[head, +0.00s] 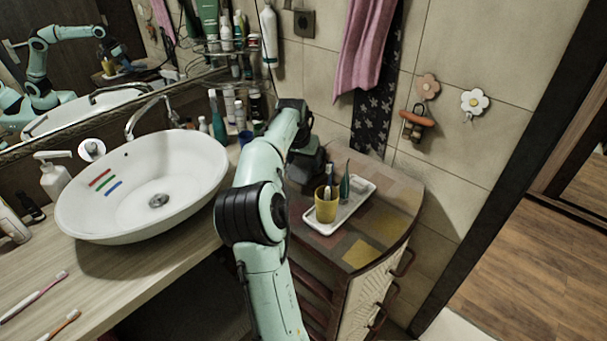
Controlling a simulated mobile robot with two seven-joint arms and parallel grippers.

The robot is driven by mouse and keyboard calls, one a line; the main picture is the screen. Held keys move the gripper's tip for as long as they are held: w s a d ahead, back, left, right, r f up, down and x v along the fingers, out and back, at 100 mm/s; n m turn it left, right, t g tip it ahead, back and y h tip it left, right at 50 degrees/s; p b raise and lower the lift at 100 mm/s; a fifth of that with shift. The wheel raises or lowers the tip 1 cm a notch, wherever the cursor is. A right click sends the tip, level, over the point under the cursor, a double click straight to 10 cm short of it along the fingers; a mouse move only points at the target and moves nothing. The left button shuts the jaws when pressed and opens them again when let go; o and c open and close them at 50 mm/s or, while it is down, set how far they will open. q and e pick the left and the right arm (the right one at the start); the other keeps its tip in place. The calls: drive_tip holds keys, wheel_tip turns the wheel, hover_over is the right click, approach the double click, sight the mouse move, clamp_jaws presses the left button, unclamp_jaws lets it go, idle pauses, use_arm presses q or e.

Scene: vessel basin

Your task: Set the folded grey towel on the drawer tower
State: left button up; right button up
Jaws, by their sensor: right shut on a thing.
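The drawer tower (404,197) stands right of the washbasin counter, with a patchwork top, a rounded front and dark handles. My right arm reaches over its left side. My right gripper (308,168) is dark, low over the back left of the top, and mostly hidden by my own wrist. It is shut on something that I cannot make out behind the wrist. I cannot pick out the folded grey towel anywhere in the head view. My left gripper is not in view.
A white tray (350,216) on the tower holds a yellow cup (326,207) and a dark teal upright item (345,184). The top's right and front parts are clear. A white basin (140,165) fills the counter at left. A pink towel (362,45) hangs above.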

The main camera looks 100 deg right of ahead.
drive_tip(key=shift+f+b, duration=0.3)
drive_tip(key=shift+f, duration=1.75)
drive_tip(key=shift+w+f, duration=0.1)
drive_tip(key=o, duration=1)
drive_tip(key=shift+o, duration=0.2)
